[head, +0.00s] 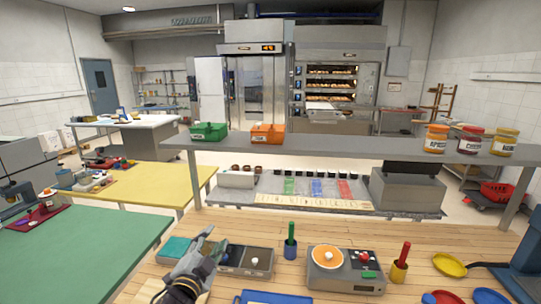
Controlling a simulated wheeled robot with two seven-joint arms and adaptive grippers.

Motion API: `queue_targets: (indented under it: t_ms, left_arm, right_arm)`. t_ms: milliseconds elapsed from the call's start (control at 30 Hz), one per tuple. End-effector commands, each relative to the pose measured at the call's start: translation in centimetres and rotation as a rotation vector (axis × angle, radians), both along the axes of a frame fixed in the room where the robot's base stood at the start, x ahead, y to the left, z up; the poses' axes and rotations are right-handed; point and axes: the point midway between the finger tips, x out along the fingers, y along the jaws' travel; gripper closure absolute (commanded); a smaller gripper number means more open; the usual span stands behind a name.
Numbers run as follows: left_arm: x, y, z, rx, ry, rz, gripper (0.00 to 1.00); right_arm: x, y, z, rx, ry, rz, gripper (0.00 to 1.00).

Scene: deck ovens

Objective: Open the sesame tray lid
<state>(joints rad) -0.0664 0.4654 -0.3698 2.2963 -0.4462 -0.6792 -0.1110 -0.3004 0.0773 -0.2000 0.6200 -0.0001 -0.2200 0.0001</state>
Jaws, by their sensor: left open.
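A low grey tray (233,271) stands on the wooden worktop at the lower left of the middle, with dark open compartments at its right side. A teal flat panel (176,246) lies at its left end and looks like a lid; I cannot read a sesame label. My left gripper (212,242) is open and over the left part of the tray, between the teal panel and the dark compartments. It hides part of the tray, and I cannot tell whether it touches anything. My right gripper is not in view.
A blue tray (272,298) lies at the front edge of view. A green-handled holder (290,243) and a scale (345,271) with an orange dish stand to the right. A raised grey shelf (350,148) with bins and jars crosses behind the worktop.

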Motion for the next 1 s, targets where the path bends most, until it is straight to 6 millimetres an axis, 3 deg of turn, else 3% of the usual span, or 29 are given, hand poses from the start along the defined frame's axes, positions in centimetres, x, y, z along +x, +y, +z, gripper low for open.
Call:
queue_targets:
  t_ms: [367, 600, 800, 1000]
  left_arm:
    - [-5.8, 4.2, -10.9, -0.255, 0.446, 0.227, 0.58]
    - [-12.0, 5.6, -17.3, -0.388, 0.74, 0.361, 0.58]
    - [-17.3, 6.0, -20.9, -0.471, 0.95, 0.448, 0.58]
    - [-20.8, 6.0, -22.7, -0.513, 1.078, 0.499, 0.58]
  right_arm:
    - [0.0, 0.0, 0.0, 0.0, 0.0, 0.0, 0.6]
    - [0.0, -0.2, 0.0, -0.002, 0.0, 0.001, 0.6]
    - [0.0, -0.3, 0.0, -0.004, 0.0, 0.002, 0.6]
    - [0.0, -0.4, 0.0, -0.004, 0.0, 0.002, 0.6]
